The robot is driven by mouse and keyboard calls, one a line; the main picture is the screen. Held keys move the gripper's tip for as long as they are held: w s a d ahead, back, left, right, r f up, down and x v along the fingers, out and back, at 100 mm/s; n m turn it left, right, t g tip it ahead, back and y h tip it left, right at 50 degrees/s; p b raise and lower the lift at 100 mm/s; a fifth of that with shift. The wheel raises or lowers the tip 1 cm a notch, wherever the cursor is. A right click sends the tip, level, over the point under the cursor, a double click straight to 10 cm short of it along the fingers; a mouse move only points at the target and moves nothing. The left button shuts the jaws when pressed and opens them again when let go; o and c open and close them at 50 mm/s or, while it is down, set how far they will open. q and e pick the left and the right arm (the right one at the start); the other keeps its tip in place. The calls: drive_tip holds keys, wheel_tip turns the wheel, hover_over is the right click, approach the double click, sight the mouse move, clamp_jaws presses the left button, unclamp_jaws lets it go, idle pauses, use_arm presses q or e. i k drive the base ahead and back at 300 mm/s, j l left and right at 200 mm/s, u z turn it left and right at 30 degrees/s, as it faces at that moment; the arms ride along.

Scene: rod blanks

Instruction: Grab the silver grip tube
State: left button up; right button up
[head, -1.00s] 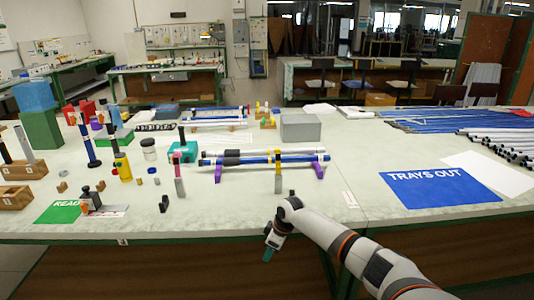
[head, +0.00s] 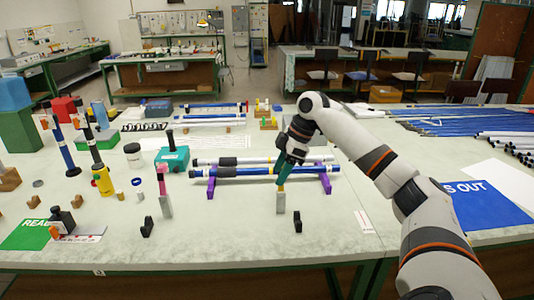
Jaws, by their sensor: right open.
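A silver-white tube (head: 258,160) with a dark grip band lies across two purple stands (head: 325,182). A blue tube (head: 245,171) with dark ends lies in front of it on the same stands. My right gripper (head: 282,175) points down in front of the right part of the tubes and hides some of them. It is open, with a teal fingertip showing just above a small upright grey block (head: 281,202). I cannot tell whether it touches a tube. My left gripper is not in view.
An upright grey piece with a pink top (head: 165,190) stands left of the stands, near a teal box (head: 172,158). Small black holders (head: 147,227) stand in front. A blue mat (head: 490,205) lies at the right.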

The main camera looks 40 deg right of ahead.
sight(318, 158)
drive_tip(key=i+l, duration=0.35)
drive_tip(key=l, duration=0.15)
drive_tip(key=i+l, duration=0.3)
drive_tip(key=l, duration=0.15)
drive_tip(key=i+l, duration=0.35)
drive_tip(key=l, duration=0.15)
